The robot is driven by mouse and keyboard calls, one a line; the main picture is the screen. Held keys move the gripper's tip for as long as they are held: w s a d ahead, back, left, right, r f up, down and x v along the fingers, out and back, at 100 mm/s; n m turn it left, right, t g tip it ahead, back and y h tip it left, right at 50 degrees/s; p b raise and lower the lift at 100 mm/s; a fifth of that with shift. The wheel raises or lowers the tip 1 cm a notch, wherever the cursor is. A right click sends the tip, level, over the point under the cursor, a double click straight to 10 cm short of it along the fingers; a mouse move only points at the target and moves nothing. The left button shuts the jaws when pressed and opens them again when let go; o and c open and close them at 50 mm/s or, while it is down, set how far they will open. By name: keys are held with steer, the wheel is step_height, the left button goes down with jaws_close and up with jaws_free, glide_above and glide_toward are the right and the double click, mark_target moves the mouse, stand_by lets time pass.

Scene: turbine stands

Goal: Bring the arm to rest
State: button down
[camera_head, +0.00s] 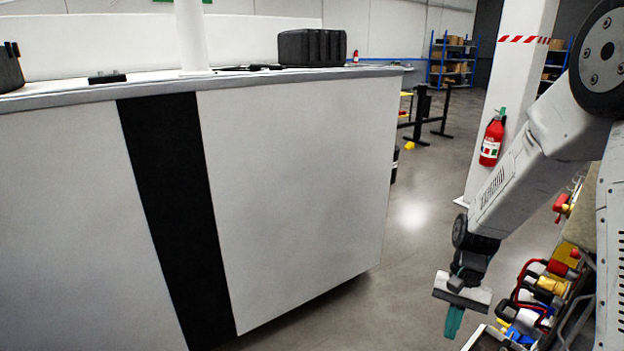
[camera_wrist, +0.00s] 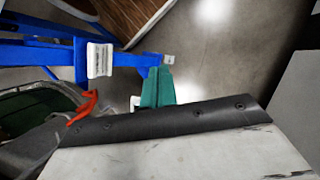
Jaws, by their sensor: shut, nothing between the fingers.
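My arm comes in from the right edge of the head view and bends down. My gripper (camera_head: 454,321) hangs at its lower end with teal fingers pointing down. The fingers are shut and empty. In the wrist view the teal fingers (camera_wrist: 157,87) show together beyond the dark gripper edge, with floor behind them. In the head view the gripper is over the floor, right of the white counter and left of a cluster of coloured parts.
A white counter (camera_head: 300,190) with a black stripe fills the left. A black case (camera_head: 312,47) stands on it. Coloured parts (camera_head: 545,290) lie close to the gripper's right. A white pillar (camera_head: 515,75) bears a fire extinguisher (camera_head: 492,140). A blue frame (camera_wrist: 40,52) shows in the wrist view.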

steer(key=s+a+r+n+t+h, duration=0.1)
steer(key=s+r+n+t, duration=0.1)
steer(key=s+r, duration=0.8)
steer(key=s+a+r+n+t+h, duration=0.1)
steer(key=s+a+r+n+t, duration=0.1)
steer(key=s+r, duration=0.8)
step_height(320, 180, up, 5)
steer(key=shift+a+f+n+t, duration=0.15)
steer(key=shift+a+n+t, duration=0.1)
steer(key=shift+n+t, duration=0.7)
